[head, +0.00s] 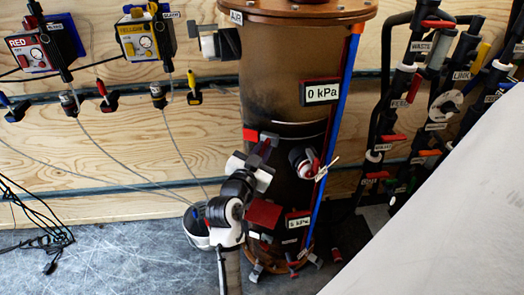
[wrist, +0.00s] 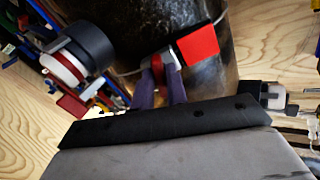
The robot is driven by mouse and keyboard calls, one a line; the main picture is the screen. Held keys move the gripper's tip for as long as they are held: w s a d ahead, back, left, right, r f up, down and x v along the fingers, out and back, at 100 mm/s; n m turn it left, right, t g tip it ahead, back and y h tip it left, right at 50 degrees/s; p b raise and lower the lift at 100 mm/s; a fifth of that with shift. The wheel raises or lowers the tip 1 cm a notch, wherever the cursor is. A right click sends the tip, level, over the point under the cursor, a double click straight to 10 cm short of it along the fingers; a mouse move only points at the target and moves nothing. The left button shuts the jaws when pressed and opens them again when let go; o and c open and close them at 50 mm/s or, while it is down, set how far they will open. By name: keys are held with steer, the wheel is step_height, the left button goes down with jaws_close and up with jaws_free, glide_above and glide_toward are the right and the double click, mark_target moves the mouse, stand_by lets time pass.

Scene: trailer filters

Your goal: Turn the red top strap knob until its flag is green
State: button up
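My gripper (head: 267,147) is in front of the upper strap on the brown filter cylinder (head: 275,75). In the wrist view its two purple fingers (wrist: 161,80) stand close together with the narrow red strap knob (wrist: 158,66) between them. They appear shut on it, though the contact is partly hidden. A bright red flag (wrist: 197,46) lies just right of the fingertips, against the cylinder. In the head view a small red patch (head: 250,134) shows beside my gripper, and the fingers hide most of the knob. No green shows on the flag.
A white round fitting with a red handle (head: 305,162) sticks out right of my gripper. A lower red flag (head: 262,213) is below it. Labelled valves and black pipes (head: 405,80) stand at right. A large pale panel (head: 450,220) fills the lower right. Thin cables hang at left.

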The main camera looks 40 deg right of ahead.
jaws_close()
steer(key=shift+f+m+b, duration=0.1)
steer(key=shift+m+b, duration=0.2)
steer(key=shift+b, duration=0.3)
steer(key=m+b, duration=0.1)
steer(key=b, duration=0.1)
steer(key=shift+f+m+b, duration=0.1)
steer(key=shift+m+b, duration=0.2)
steer(key=shift+m, duration=0.1)
steer(key=m+b, duration=0.3)
steer(key=shift+r+b, duration=0.2)
steer(key=shift+b, duration=0.1)
steer(key=shift+m, duration=0.3)
steer(key=shift+o, duration=2.3)
jaws_free()
steer(key=shift+a, duration=0.15)
